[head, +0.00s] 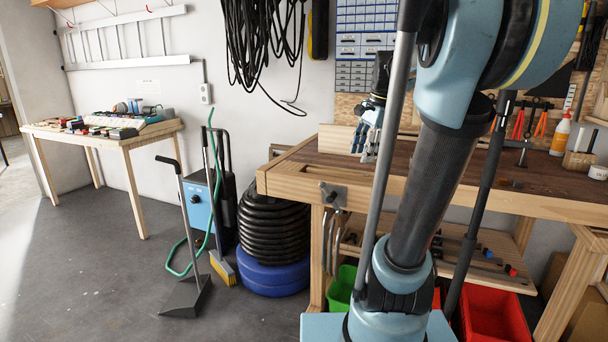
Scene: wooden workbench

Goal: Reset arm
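My arm rises through the right half of the head view and partly covers the wooden workbench (285,183). My gripper (368,154) is small and far behind the arm's near links, above the bench's back left part. It points downward, in front of a pale wooden board (337,139). A grey pole partly covers it. Whether its fingers are apart or together is too small to tell. I see nothing clearly held in it.
A glue bottle (561,135) and a white jar (598,170) stand at the bench's right. Below are a green bin (341,288) and a red bin (495,315). Left are black coils (273,228), a dustpan (187,297) and a cluttered table (128,145).

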